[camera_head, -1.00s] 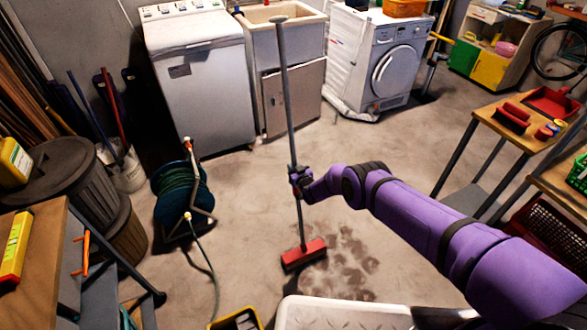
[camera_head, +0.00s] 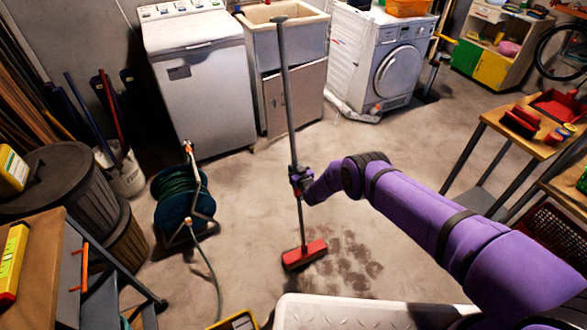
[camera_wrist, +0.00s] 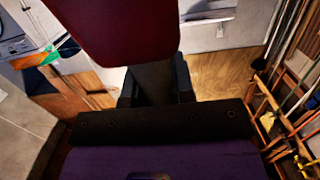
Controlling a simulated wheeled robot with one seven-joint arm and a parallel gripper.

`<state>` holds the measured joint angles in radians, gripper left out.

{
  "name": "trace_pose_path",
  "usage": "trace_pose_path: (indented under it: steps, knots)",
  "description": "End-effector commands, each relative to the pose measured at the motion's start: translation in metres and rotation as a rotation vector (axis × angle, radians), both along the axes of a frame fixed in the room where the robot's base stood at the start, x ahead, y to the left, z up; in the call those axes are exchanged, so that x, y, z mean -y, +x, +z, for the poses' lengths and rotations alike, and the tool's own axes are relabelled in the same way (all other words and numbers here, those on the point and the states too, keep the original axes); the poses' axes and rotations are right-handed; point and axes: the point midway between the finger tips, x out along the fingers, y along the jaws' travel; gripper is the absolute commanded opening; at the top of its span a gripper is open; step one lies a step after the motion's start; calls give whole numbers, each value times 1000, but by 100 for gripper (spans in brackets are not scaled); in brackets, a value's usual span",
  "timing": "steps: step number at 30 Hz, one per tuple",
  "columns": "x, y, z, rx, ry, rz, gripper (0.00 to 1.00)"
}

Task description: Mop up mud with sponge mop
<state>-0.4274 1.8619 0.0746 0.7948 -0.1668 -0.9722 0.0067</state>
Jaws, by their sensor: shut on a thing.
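The sponge mop (camera_head: 287,110) stands nearly upright in the middle of the head view, with a long grey handle and a red head (camera_head: 304,254). Its head is on the concrete floor at the left edge of a dark patch of mud spots (camera_head: 348,262). My gripper (camera_head: 300,180) is shut around the lower half of the handle. The wrist view shows a large dark red shape at the top that I cannot identify for certain; the mud does not show there.
A hose reel (camera_head: 178,200) with a trailing hose stands left of the mop. A white ridged surface (camera_head: 340,312) lies at the bottom. A washing machine (camera_head: 200,80), sink (camera_head: 285,40) and dryer (camera_head: 385,60) line the back. A wooden table (camera_head: 510,125) is at right. Open floor lies behind the mud.

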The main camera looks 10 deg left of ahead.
Motion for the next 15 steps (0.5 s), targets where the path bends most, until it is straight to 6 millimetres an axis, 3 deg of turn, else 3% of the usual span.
trace_pose_path:
  steps: [15]
  knots:
    - [3,-5,3,2,0,0,0]
